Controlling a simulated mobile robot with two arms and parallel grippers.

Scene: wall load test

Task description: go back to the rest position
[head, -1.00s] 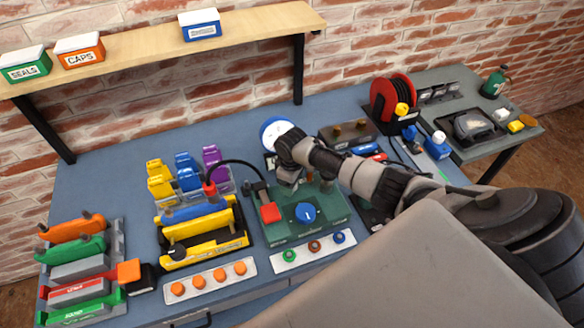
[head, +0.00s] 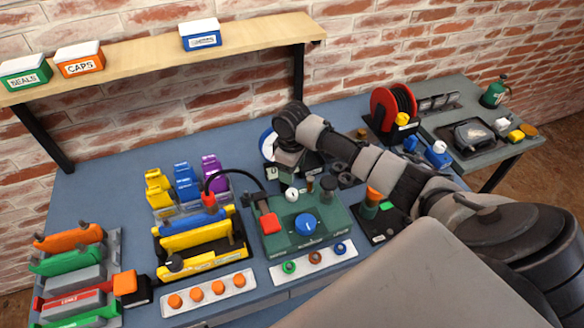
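My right arm reaches in from the right over the blue workbench (head: 110,190). Its gripper (head: 286,172) points down behind the green test box (head: 318,238), in front of a round blue-and-white dial that it partly covers. The fingertips are small and partly hidden, so I cannot tell whether they are open or shut, and I see no object clearly held. My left arm and gripper are not in view.
A wooden shelf (head: 130,62) with labelled bins spans the wall at the upper left. Coloured racks stand on the bench at the left. A red cable reel (head: 384,105) stands behind my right arm. A grey side table (head: 480,160) is at the far right.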

